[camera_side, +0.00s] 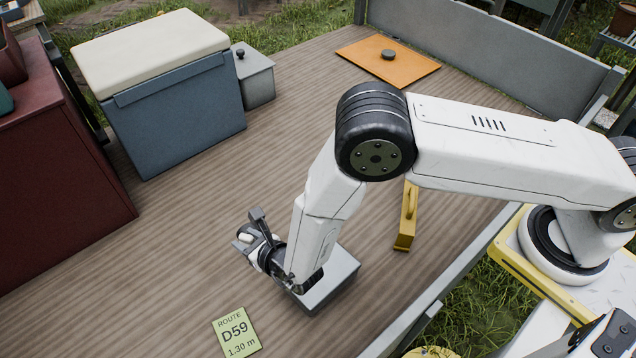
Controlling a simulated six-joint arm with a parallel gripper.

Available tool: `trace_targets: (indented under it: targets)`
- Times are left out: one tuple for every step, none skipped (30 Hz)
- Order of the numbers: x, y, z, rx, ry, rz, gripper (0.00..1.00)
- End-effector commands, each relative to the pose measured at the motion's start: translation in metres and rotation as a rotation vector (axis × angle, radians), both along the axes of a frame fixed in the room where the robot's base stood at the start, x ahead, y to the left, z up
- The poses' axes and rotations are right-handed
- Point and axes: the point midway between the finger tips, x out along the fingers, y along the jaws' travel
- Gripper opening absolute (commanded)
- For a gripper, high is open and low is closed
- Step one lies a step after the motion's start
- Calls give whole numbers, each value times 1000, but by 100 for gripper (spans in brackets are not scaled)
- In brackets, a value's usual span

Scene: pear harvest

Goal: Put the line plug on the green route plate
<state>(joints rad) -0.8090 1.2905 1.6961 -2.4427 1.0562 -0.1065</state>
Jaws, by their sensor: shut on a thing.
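The green route plate (236,333) lies flat on the wooden deck at the bottom, marked "ROUTE D59 1.30 m". My gripper (250,239) is above and slightly right of the plate in the picture, apart from it. Its dark jaws are shut on a small pale piece (244,238), which seems to be the line plug. The jaws and wrist hide most of it, so its full shape and tilt cannot be told.
A grey box (341,280) stands partly behind my wrist. A blue-grey cooler (180,115), a small grey box (257,82) and a dark red cabinet (60,180) stand left. An orange board (360,54) lies at the back.

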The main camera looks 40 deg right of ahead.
Motion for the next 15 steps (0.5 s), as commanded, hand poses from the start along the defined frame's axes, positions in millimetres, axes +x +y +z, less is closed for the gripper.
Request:
trace_targets:
  targets:
    - [-8, 18, 1, 1, -1, 43, 0]
    - [-12, 26, 2, 2, -1, 63, 0]
    - [-18, 37, 3, 1, -1, 89, 0]
    - [-22, 44, 3, 2, -1, 106, 0]
    - [-26, 51, 3, 2, 0, 125, 0]
    - [-30, 59, 4, 2, -1, 144, 0]
    - [-34, 66, 4, 1, -1, 162, 0]
    - [-37, 71, 5, 1, -1, 174, 0]
    - [-42, 78, 5, 1, -1, 192, 0]
    - [-45, 83, 6, 0, -1, 207, 0]
    - [-48, 88, 6, 1, -1, 218, 0]
    - [-53, 94, 7, 1, 0, 234, 0]
    - [-56, 99, 7, 1, 0, 247, 0]
    - [-55, 96, 1, -1, 2, 242, 0]
    - [-54, 95, -4, -2, 1, 239, 0]
